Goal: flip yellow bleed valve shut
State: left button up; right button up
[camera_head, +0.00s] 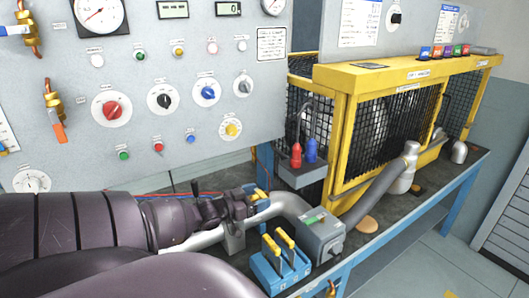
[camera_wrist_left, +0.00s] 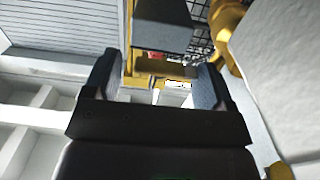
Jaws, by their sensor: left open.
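A small yellow handle (camera_head: 259,195), which looks like the bleed valve's, shows on the grey pipe (camera_head: 285,201) just beyond my left gripper (camera_head: 238,203) in the head view. The gripper partly hides it, and I cannot tell whether they touch. In the left wrist view, my left gripper (camera_wrist_left: 155,82) has its fingers spread apart, with nothing clearly held. A yellow curved part (camera_wrist_left: 227,28) shows beyond the right finger; I cannot tell whether it is the valve. My right gripper is not in view.
A blue block (camera_head: 281,268) with two yellow levers and a grey box (camera_head: 321,236) stand close to the gripper. A yellow mesh cage (camera_head: 343,135) stands behind on the dark bench (camera_head: 400,212). The grey control panel (camera_head: 190,130) rises behind the arm.

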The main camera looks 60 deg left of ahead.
pick_arm(q)
jog(key=s, duration=0.7)
jog(key=shift+s, duration=0.2)
dwell(0.4)
